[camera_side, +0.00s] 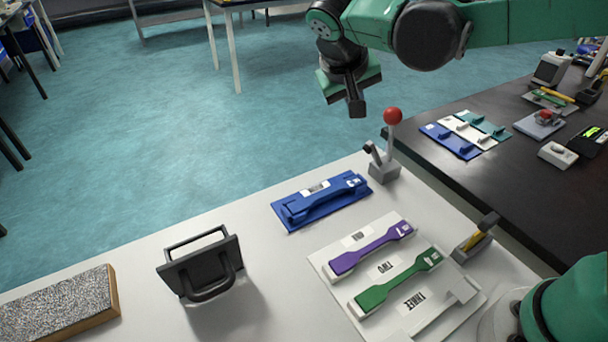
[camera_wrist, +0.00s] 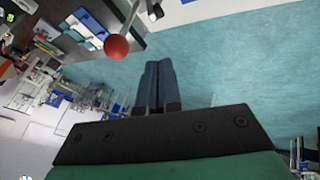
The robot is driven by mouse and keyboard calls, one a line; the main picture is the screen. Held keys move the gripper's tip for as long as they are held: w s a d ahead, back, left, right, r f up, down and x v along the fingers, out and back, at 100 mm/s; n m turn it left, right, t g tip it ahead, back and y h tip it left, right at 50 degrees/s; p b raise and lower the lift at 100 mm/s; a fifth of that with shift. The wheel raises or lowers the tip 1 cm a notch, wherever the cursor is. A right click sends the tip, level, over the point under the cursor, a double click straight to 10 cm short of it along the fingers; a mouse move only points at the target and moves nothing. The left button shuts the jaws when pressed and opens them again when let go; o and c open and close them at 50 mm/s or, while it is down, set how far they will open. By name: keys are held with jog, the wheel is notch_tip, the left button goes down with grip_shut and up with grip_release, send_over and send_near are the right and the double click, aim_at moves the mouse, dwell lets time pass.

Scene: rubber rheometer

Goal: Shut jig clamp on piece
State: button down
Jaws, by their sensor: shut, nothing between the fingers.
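A blue jig (camera_side: 290,224) lies on the white table in the side view, with a blue dumbbell-shaped piece (camera_side: 318,202) in it. The jig clamp (camera_side: 383,172) stands at the jig's right end on a grey base. Its lever with a red ball (camera_side: 393,116) points up, and its short black-tipped arm is raised clear of the piece. My gripper (camera_side: 357,108) is in the air up and left of the red ball, fingers shut and empty. In the wrist view the shut fingers (camera_wrist: 155,75) are right of the red ball (camera_wrist: 116,47), apart from it.
A white tray (camera_side: 325,264) with a purple piece (camera_side: 370,249) and a green piece (camera_side: 396,282) lies in front of the jig. A black handled object (camera_side: 203,270) and a speckled block (camera_side: 60,308) stand left. A dark bench (camera_side: 480,185) is at right.

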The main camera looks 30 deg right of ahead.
aim_at(385, 113)
jog(key=d+f, duration=0.2)
jog(key=d, duration=0.1)
jog(key=shift+d+f, duration=0.15)
jog(key=shift+d, duration=0.1)
jog(key=shift+s+d+f, duration=0.1)
jog(key=shift+d+f, duration=0.05)
jog(key=shift+d, duration=0.55)
jog(key=shift+d+r+y, duration=0.3)
jog(key=shift+d+y, duration=0.1)
jog(key=shift+d, duration=0.25)
jog(key=d+f+m+y, duration=0.1)
jog(key=d+f+y, duration=0.1)
jog(key=d+y, duration=0.7)
jog(key=shift+d+f+y, duration=0.25)
jog(key=shift+d+y, duration=0.15)
jog(key=shift+d, duration=1.75)
jog(key=shift+d, duration=0.1)
